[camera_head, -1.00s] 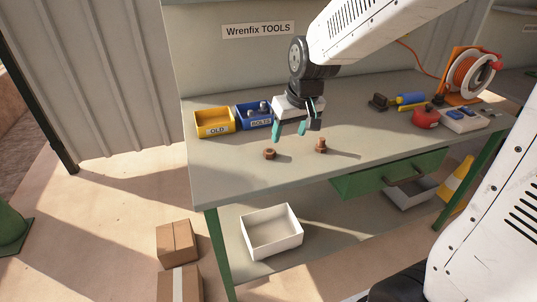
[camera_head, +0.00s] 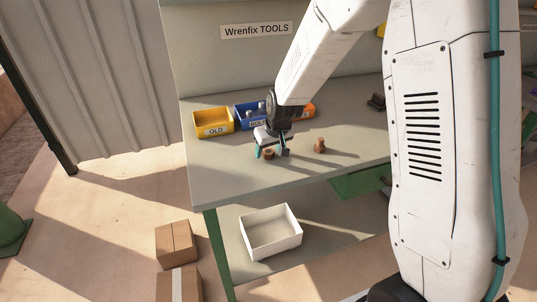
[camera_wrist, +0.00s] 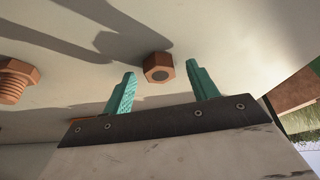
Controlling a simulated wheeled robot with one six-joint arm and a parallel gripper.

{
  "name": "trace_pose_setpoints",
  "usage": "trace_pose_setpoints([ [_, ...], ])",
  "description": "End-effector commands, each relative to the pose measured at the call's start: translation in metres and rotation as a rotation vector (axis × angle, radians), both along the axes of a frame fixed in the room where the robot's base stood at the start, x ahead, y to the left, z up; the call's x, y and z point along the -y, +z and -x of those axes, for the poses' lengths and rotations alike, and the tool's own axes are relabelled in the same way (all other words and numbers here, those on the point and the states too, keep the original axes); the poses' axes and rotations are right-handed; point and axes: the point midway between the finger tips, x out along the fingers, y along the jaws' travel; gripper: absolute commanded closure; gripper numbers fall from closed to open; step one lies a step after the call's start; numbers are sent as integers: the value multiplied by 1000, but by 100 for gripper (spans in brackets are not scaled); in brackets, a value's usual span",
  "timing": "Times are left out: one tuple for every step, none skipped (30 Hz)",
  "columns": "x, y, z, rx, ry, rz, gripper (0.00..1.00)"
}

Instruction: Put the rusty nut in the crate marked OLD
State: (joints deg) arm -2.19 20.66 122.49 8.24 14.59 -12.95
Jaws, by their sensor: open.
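The rusty nut (camera_head: 268,155) lies on the bench top near its front left. It also shows in the wrist view (camera_wrist: 158,68), between the lines of the two teal fingers and just beyond their tips. My gripper (camera_head: 270,152) is open and low over the bench at the nut, with a fingertip to either side in the head view. The fingers (camera_wrist: 160,80) are apart from the nut and hold nothing. The yellow crate marked OLD (camera_head: 213,131) stands at the back left of the bench, left of my gripper.
A rusty bolt (camera_head: 319,146) stands right of the nut; it shows at the left of the wrist view (camera_wrist: 14,80). A blue crate (camera_head: 243,123) with bolts adjoins the OLD crate. An orange container (camera_head: 306,109) is partly behind my arm. The bench's left front is clear.

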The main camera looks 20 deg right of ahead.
Motion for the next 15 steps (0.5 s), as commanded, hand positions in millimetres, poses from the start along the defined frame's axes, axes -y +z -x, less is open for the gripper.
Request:
trace_pose_setpoints([
  [0,-3,-1,0,0,0,41],
  [0,-4,-2,1,0,0,41],
  [0,-4,-2,1,1,0,41],
  [0,-4,-2,1,1,0,41],
  [0,-4,-2,1,1,0,41],
  [0,-4,-2,1,0,0,41],
  [0,-4,-2,1,0,0,41],
  [0,-4,-2,1,0,0,41],
  [0,-4,-2,1,0,0,53],
  [0,-4,-2,1,0,0,61],
  [0,-4,-1,1,0,0,69],
  [0,-4,-1,1,0,0,80],
  [0,-4,-1,1,0,0,89],
  [0,-4,-1,0,0,0,92],
  [0,-3,-1,0,0,0,92],
])
